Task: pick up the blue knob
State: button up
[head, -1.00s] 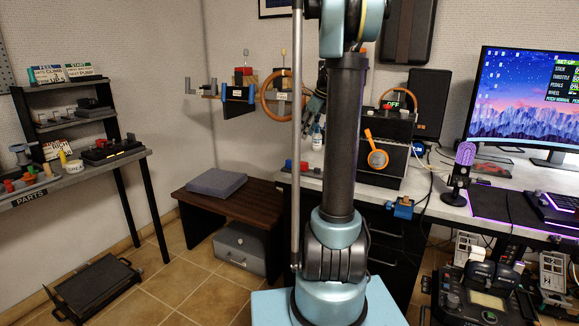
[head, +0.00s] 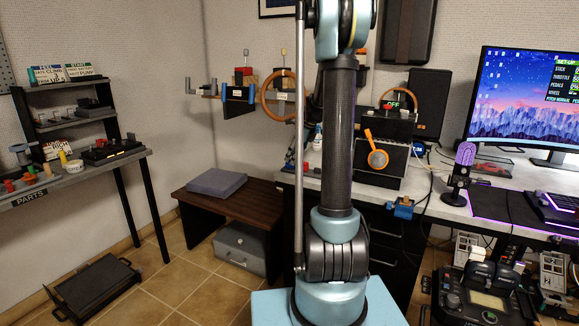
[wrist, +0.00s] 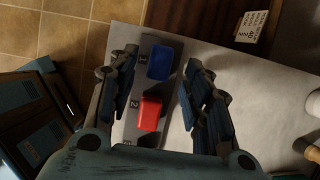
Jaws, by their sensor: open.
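In the wrist view the blue knob (wrist: 160,62), a rounded block, stands on a grey labelled strip (wrist: 155,140). A red knob (wrist: 149,113) stands on the same strip, nearer my palm. My gripper (wrist: 161,76) is open above them. The two knobs show in the gap between its fingers, and nothing is held. The blue knob lies near the fingertips in the picture; I cannot tell the height between them. In the head view my arm column hides most of my gripper.
The strip lies near the edge of a light desk (head: 345,183). To the right are a box with an orange lever (head: 376,158), a microphone (head: 461,173) and a monitor (head: 525,105). A low brown table (head: 240,205) stands to the left. In the wrist view, white objects sit at the right edge.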

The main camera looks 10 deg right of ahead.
jog(key=shift+x, duration=1.55)
jog(key=c, duration=1)
jog(key=shift+r, duration=0.1)
